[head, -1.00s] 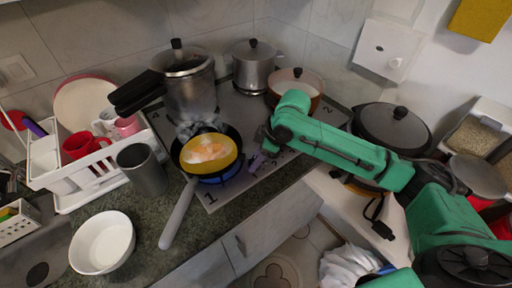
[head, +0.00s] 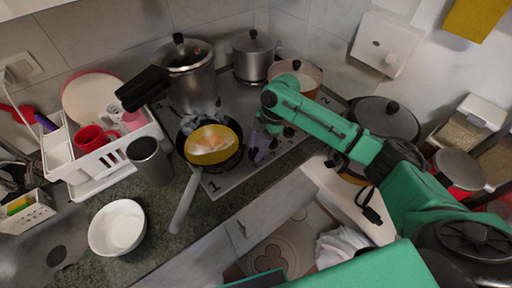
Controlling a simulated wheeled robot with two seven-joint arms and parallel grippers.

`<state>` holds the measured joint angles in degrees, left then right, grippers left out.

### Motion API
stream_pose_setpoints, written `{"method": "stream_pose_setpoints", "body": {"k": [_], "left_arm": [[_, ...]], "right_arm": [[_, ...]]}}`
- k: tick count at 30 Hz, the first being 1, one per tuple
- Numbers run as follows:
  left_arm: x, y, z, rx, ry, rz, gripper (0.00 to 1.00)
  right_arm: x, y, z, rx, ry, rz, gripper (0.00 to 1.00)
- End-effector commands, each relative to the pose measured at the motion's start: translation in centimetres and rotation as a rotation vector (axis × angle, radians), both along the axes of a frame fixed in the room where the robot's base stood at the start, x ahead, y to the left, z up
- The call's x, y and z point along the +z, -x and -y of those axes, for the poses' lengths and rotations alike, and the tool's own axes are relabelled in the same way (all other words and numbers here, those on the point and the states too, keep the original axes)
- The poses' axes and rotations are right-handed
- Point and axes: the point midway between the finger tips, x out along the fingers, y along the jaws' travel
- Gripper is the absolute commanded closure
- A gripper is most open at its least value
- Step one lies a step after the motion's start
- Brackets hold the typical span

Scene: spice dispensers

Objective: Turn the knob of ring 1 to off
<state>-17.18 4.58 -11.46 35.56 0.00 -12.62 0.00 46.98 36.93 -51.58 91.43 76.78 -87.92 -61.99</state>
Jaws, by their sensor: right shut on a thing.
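The stove (head: 232,180) has a printed 1 at its front left corner, marking ring 1. A pan with yellow and orange food (head: 211,144) sits on that ring, its grey handle pointing to the front. Steam rises behind it, and I see no blue flame under it. My right gripper (head: 261,148) is at the row of knobs on the stove's front edge, right of the pan. It is shut on the knob nearest ring 1; its fingers mostly hide that knob, so its angle is unclear. Another dark knob (head: 288,132) shows to the right. My left gripper is out of view.
A pressure cooker (head: 188,78), a steel pot (head: 253,56) and a reddish pot (head: 296,76) stand on the stove's back part. A grey cup (head: 149,160), a white bowl (head: 117,228) and a dish rack (head: 92,167) are on the left. A lidded pan (head: 386,118) is at right.

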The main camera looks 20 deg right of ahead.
Motion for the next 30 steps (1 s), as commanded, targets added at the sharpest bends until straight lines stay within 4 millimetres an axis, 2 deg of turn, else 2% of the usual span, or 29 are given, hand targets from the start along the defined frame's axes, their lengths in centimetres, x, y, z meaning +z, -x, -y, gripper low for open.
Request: {"method": "stream_pose_setpoints", "body": {"k": [15,16,17,18,26,30], "left_arm": [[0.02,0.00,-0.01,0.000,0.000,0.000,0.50],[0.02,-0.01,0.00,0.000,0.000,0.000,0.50],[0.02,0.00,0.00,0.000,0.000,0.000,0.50],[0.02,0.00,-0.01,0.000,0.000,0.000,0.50],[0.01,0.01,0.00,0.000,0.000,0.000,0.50],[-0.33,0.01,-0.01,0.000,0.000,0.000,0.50]], "right_arm": [[0.00,-0.01,0.01,0.021,0.001,0.000,1.00],[0.00,-0.01,0.01,0.020,0.001,0.000,0.41],[0.00,-0.01,0.01,0.020,0.001,0.000,0.30],[0.00,0.00,0.01,0.020,0.001,0.000,0.22],[0.00,0.00,0.01,0.020,0.001,0.000,0.22],[0.83,-0.21,0.38,0.017,0.000,0.003,0.22]]}}
